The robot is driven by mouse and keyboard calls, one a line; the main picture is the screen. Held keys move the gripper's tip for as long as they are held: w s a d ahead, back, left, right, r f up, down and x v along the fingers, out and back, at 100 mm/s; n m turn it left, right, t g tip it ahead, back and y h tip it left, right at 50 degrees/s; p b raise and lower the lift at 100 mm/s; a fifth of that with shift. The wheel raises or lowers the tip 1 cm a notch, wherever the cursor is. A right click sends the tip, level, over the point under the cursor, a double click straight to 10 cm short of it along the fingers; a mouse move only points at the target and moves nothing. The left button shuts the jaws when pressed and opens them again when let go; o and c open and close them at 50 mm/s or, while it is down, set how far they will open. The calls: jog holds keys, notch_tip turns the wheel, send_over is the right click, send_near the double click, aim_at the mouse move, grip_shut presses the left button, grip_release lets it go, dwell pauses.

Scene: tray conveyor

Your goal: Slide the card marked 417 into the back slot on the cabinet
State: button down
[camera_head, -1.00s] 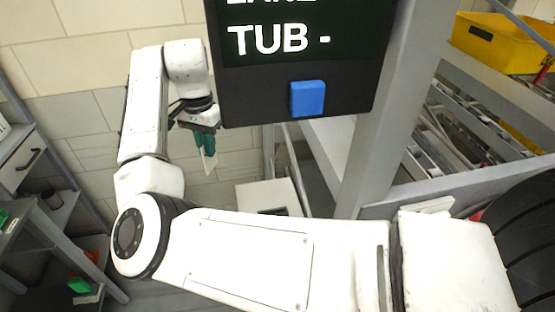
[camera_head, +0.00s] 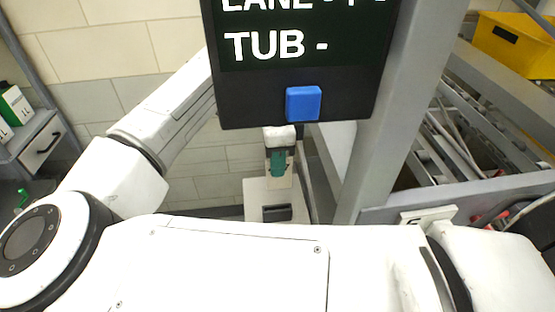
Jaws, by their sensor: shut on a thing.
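My gripper (camera_head: 278,164), with green fingers, hangs below the black display, above the far part of a pale cabinet (camera_head: 255,190). It is shut on a thin pale card, which shows clearly only in the earlier view. The card's edges are hard to make out now against the pale cabinet, and no number can be read. A dark slot piece (camera_head: 277,213) sits on the near part of the cabinet top, nearer to me than the gripper. The back slot cannot be made out. I cannot tell whether the card touches the cabinet.
A black display (camera_head: 295,95) with a blue button (camera_head: 304,103) hangs just above my gripper. A grey post (camera_head: 395,110) and conveyor frame stand right of the cabinet. A yellow tub (camera_head: 515,45) sits at the upper right. A shelf drawer (camera_head: 42,145) is at left.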

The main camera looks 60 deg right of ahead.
aim_at(275, 182)
jog(key=shift+w+a+f, duration=0.15)
jog(key=shift+f+b, duration=1.7)
jog(key=shift+f, duration=1.15)
jog(key=shift+f+b, duration=1.2)
jog(key=shift+f, duration=1.35)
jog(key=c, duration=1.1)
grip_release()
jog(key=shift+c, duration=0.2)
notch_tip(275, 182, up, 11)
jog(key=shift+f+b, duration=0.1)
jog(key=shift+b, duration=0.3)
